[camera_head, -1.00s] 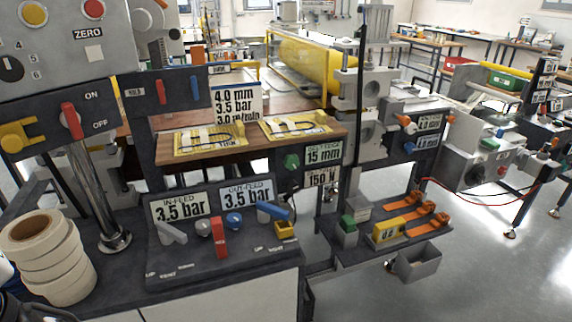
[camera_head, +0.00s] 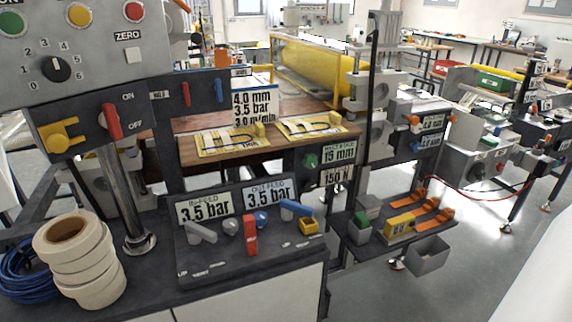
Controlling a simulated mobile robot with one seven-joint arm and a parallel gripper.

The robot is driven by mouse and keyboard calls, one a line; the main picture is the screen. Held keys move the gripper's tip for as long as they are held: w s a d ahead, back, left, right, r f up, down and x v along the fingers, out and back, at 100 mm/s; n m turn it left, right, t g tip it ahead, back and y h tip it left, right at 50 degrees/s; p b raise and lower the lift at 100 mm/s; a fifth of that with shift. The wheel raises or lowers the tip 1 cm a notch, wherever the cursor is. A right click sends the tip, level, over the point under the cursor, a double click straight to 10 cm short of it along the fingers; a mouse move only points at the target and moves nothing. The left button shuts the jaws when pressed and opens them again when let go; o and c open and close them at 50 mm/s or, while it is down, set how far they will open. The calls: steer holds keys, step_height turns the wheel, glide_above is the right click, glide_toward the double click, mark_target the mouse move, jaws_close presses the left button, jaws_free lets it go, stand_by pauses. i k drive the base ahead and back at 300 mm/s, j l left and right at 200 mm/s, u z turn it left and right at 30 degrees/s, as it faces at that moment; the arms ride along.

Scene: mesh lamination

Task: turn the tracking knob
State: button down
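No knob carries a tracking label that I can read, so I cannot tell which one is the tracking knob. A green knob (camera_head: 311,160) sits left of a display (camera_head: 340,153) that reads 15 mm, with its small caption blurred. Farther right, an orange knob (camera_head: 412,120) and a blue knob (camera_head: 415,146) sit beside two more small displays. A black numbered dial (camera_head: 56,69) is on the grey panel at upper left. My gripper is not in view.
A sloped console (camera_head: 215,262) with levers and 3.5 bar displays stands in front. Tape rolls (camera_head: 85,262) and a blue cable coil (camera_head: 28,272) lie at left. A low shelf (camera_head: 375,240) with orange-handled tools juts out at right. Grey floor (camera_head: 450,290) shows beyond it.

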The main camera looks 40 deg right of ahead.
mark_target(310, 161)
steer(key=l+z, duration=0.35)
steer(key=k+l+z, duration=0.1)
steer(key=z, duration=0.2)
steer(key=l+z, duration=0.35)
steer(key=i+j, duration=0.05)
